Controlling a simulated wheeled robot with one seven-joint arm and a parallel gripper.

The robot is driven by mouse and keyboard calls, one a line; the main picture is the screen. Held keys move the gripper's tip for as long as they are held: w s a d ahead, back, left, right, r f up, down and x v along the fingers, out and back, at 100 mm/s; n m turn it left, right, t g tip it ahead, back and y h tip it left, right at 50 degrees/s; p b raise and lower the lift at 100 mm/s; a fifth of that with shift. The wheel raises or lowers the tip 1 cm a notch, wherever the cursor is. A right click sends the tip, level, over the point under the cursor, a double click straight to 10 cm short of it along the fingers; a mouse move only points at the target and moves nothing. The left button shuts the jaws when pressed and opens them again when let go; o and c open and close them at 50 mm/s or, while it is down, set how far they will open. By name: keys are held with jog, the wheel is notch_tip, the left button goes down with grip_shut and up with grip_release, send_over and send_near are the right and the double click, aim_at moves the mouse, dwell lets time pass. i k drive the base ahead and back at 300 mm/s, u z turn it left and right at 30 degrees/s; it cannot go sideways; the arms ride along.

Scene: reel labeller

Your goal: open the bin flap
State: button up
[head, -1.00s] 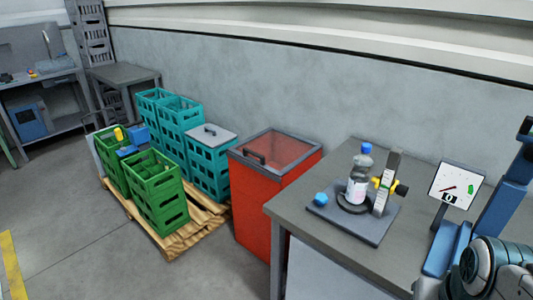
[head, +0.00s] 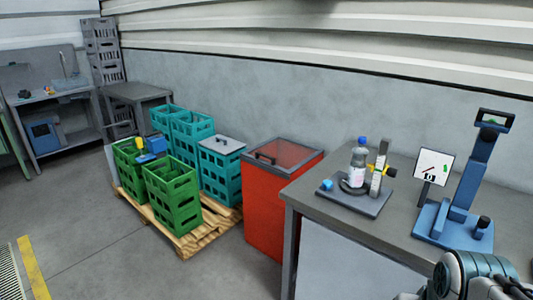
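The red bin (head: 266,216) stands on the floor between the crates and the grey workbench. Its flap (head: 288,153) is a reddish see-through panel in a dark frame on top, and it lies closed. A dark handle (head: 264,158) sits at the flap's left front side. My gripper is outside the picture. Only a rounded part of my arm shows at the bottom right, over the near side of the bench and well away from the bin.
The workbench (head: 313,191) holds a bottle (head: 358,165) on a labelling stand, a dial gauge (head: 434,166) and a blue press (head: 457,217). Green crates (head: 172,192) and teal crates (head: 220,172) stand on a pallet (head: 190,239) left of the bin. The floor in front is clear.

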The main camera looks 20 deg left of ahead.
aim_at(319, 151)
jog(key=u, duration=0.8)
jog(key=i, duration=0.75)
jog(key=u, duration=1.1)
jog(key=i, duration=1.45)
jog(key=z, duration=0.65)
jog(key=i, duration=0.95)
jog(key=z, duration=1.3)
jog(key=i, duration=0.25)
jog(key=z, duration=0.15)
